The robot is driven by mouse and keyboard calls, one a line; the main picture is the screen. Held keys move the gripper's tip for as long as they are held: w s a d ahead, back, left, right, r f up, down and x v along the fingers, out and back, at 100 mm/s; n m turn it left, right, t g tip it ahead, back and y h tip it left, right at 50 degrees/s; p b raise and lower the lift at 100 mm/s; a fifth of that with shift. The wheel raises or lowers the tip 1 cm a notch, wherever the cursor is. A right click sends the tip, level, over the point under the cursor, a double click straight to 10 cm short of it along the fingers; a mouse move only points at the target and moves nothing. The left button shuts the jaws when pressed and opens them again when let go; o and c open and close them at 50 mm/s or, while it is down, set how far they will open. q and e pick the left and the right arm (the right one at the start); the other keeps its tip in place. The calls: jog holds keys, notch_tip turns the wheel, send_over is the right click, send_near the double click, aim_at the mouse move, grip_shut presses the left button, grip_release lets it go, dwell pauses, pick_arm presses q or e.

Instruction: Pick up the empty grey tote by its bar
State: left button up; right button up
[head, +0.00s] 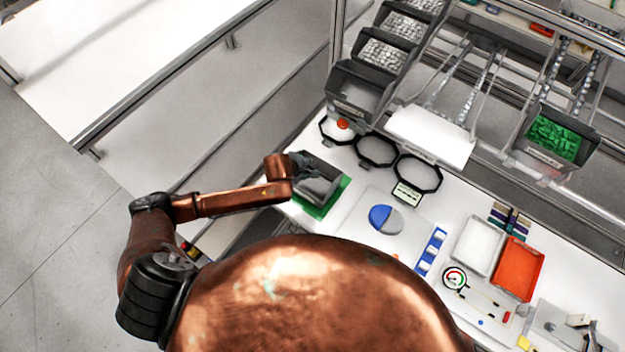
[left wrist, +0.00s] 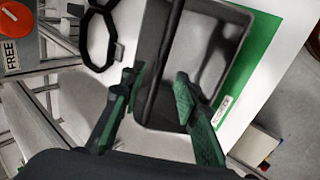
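The grey tote (head: 318,190) stands on a green mat (head: 338,203) at the left end of the white table. In the left wrist view the tote (left wrist: 213,62) looks empty, with a dark bar (left wrist: 163,60) running across its opening. My left gripper (head: 302,163) is over the tote in the head view, partly hidden by its own arm. In the left wrist view the left gripper (left wrist: 157,77) is open, with one dark green finger on each side of the bar and gaps visible to it. My right gripper is not in view.
Black octagonal rings (head: 376,151) lie behind the tote, one near a red button (head: 342,124). A blue and grey disc (head: 385,219), a white tray (head: 478,246) and a red tray (head: 517,269) lie to the right. Bins (head: 360,92) on a rack stand behind.

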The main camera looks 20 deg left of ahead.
aim_at(311, 168)
pick_arm(q)
jog(key=shift+p+x, duration=0.35)
jog(key=shift+x, duration=2)
jog(key=shift+a+r, duration=0.1)
jog(key=shift+c, duration=0.4)
grip_shut()
